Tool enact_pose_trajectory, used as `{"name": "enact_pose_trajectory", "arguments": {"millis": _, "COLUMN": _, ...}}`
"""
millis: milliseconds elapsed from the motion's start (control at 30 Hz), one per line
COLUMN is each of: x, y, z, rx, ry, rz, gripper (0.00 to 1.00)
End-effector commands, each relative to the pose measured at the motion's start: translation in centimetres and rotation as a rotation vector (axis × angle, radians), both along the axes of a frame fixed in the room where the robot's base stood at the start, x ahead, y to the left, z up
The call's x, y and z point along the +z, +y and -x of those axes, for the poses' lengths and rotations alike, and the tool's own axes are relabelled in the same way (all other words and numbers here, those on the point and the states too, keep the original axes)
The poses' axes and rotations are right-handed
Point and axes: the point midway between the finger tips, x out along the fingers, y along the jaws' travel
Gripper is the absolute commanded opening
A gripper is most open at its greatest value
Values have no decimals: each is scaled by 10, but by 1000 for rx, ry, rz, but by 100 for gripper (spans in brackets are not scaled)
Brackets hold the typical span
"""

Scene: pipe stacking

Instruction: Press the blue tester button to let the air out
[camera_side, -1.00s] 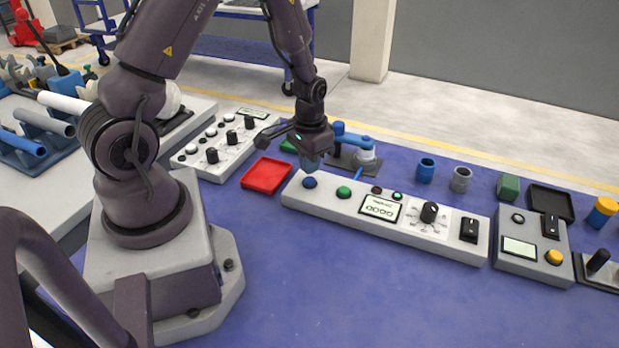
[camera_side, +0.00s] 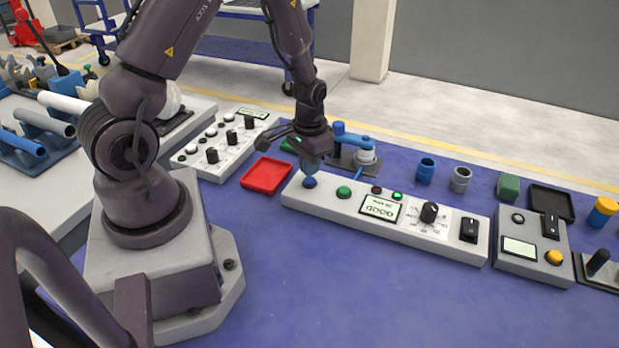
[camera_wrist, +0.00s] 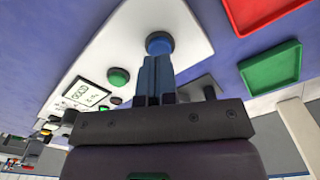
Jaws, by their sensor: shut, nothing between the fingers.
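The tester is a long pale grey box (camera_side: 330,206) on the blue table. Its blue button (camera_side: 310,182) is at the left end, with a green button (camera_side: 344,192) beside it. My gripper (camera_side: 309,168) is shut and empty, fingers pointing down at the blue button. In the wrist view the closed blue fingertips (camera_wrist: 156,68) overlap the lower edge of the blue button (camera_wrist: 159,42). They look to be touching it or just above it; I cannot tell which.
A red tray (camera_side: 267,175) lies left of the tester, with a green tray (camera_wrist: 271,68) near it. A clamp with a blue arm (camera_side: 352,140) stands behind. Blue (camera_side: 426,170) and grey (camera_side: 461,179) pipe pieces stand behind the tester. The table in front is clear.

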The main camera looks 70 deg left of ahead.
Motion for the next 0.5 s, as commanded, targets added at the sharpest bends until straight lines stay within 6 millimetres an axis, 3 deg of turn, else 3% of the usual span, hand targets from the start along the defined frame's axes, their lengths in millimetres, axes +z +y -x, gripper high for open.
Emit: {"name": "enact_pose_trajectory", "arguments": {"millis": 500, "x": -11, "y": 0, "z": 0, "rx": 0, "ry": 1, "rz": 0, "gripper": 0}}
